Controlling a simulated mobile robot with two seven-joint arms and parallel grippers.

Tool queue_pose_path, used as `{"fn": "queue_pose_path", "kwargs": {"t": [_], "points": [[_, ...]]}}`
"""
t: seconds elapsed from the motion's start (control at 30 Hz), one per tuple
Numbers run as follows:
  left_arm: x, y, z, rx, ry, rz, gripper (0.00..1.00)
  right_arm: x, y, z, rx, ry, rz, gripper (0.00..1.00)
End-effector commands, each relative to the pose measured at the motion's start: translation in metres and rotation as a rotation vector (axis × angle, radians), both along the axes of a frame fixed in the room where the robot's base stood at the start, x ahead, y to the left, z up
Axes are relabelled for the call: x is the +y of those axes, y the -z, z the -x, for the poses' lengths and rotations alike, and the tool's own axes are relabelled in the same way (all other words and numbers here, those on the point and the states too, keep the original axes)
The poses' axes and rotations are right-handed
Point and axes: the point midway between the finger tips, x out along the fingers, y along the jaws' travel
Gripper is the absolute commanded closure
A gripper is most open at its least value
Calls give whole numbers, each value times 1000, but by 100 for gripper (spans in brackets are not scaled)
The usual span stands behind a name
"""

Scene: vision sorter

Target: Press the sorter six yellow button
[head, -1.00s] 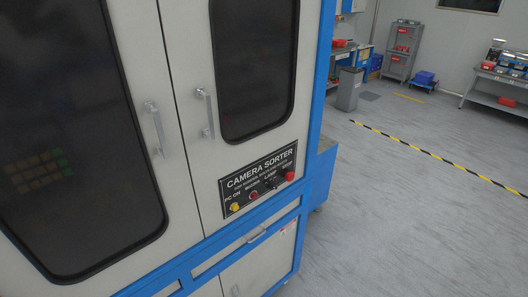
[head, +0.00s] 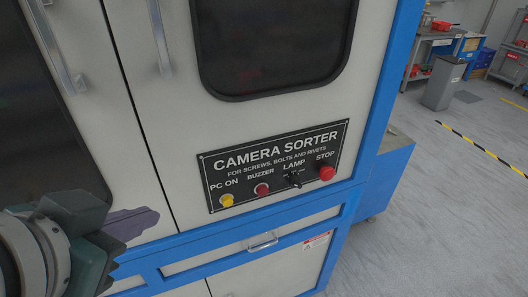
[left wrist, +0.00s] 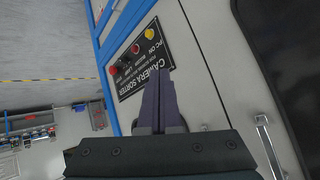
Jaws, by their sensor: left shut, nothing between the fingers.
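The yellow button (head: 227,200) is at the lower left of the black CAMERA SORTER panel (head: 205,170), under the words PC ON. It also shows in the left wrist view (left wrist: 150,34), beyond my fingertips and apart from them. My left gripper (head: 150,222) comes in at the lower left of the head view, left of the button and not touching it. Its purple-grey fingers are shut and empty, and in the left wrist view the fingers (left wrist: 161,75) point toward the panel. My right gripper is in neither view.
A red buzzer button (head: 261,189), a black lamp switch (head: 293,179) and a red stop button (head: 327,173) sit right of the yellow one. Door handles (head: 160,40) stand out at upper left. A drawer handle (head: 262,243) is below. Floor is open at right.

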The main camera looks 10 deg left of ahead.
Motion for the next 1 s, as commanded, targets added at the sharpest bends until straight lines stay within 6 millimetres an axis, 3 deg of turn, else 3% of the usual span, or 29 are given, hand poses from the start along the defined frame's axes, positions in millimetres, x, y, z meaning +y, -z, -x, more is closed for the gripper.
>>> {"fn": "queue_pose_path", "kwargs": {"t": [0.03,0.4,0.7,0.83,1.0], "points": [[-1,33,-9,-43,9,-13,100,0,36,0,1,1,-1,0],[-18,119,-58,-378,109,-125,100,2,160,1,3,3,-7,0],[-48,183,-80,-643,225,-210,100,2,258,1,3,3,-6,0],[-63,203,-83,-744,275,-236,100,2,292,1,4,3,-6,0],[-77,217,-83,-832,324,-259,100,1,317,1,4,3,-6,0]]}}
